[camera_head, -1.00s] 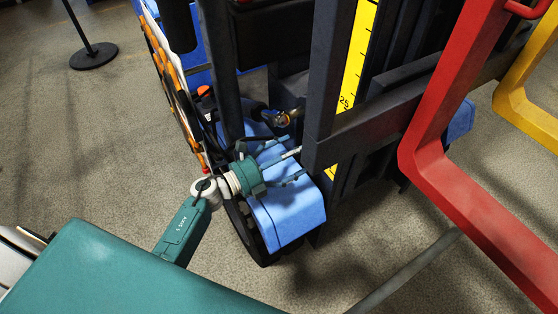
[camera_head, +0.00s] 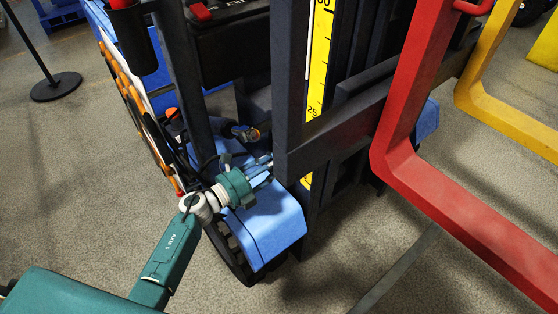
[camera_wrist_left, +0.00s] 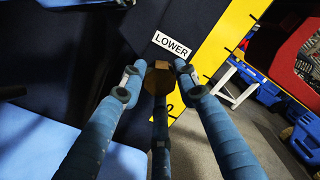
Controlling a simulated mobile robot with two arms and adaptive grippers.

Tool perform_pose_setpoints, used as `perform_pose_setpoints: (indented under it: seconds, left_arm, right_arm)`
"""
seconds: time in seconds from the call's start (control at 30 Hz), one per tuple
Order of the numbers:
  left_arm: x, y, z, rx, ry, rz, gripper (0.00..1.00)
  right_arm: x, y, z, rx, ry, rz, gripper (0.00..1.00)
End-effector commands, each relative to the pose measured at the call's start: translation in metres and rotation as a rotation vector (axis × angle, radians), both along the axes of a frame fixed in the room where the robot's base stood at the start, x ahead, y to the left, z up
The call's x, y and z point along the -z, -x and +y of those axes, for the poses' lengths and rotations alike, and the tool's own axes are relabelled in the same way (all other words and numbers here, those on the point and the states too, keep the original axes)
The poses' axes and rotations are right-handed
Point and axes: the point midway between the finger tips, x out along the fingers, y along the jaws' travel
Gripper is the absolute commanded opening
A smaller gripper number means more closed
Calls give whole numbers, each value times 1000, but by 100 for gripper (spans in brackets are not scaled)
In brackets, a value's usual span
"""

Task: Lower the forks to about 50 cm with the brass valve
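The brass valve (camera_wrist_left: 158,78) is a small hexagonal knob on a dark panel in the left wrist view, just under a white "LOWER" label (camera_wrist_left: 172,45). My left gripper (camera_wrist_left: 158,88) has its three blue fingers spread, two above and one below, with the knob between the tips. Gaps show beside the knob. In the head view my left gripper (camera_head: 268,168) reaches the side of the dark mast, which hides the knob. The forks are a red one (camera_head: 398,105) and a yellow one (camera_head: 484,80) on the dark carriage. My right gripper is not in view.
A yellow scale (camera_head: 320,70) marked 25 runs up the mast (camera_head: 289,80). A blue wheel cover (camera_head: 262,228) lies just below my left gripper. A black-based post (camera_head: 56,86) stands at the left. Open floor (camera_head: 90,190) lies left of the truck.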

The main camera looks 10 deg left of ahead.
Motion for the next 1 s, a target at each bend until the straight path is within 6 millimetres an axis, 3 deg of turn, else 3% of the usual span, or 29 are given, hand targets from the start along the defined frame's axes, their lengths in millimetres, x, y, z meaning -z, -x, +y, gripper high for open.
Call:
perform_pose_setpoints:
  seconds: [0.4,0.7,1.0]
  left_arm:
    - [-1,0,0,1,17,16,10]
    - [-3,1,0,0,376,300,10]
    - [1,1,0,1,485,380,10]
  right_arm:
    - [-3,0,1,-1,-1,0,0]
    - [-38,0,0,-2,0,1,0]
    - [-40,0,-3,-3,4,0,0]
